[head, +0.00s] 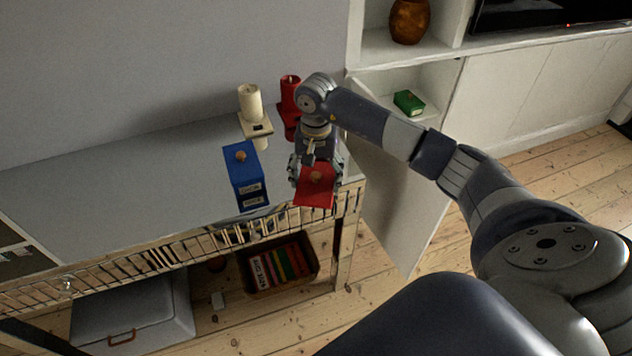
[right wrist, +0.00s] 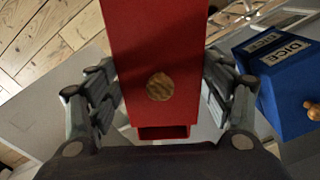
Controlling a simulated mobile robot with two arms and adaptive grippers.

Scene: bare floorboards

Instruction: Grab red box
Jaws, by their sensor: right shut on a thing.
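The red box (head: 316,189) is at the right end of the grey-topped console table (head: 110,195), near its front edge. My right gripper (head: 316,172) is over it, with its fingers on either side, shut on it. In the right wrist view the red box (right wrist: 158,50) fills the middle between the fingers of my right gripper (right wrist: 160,98), with a round wooden knob on its face. I cannot tell whether the box still touches the table top. My left gripper is not in view.
A blue box (head: 245,178) marked DICE stands left of the red box. A cream candle (head: 250,103) and a red candle (head: 290,92) stand behind. An open cabinet door (head: 395,215) is close on the right. A crate (head: 310,262) sits below.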

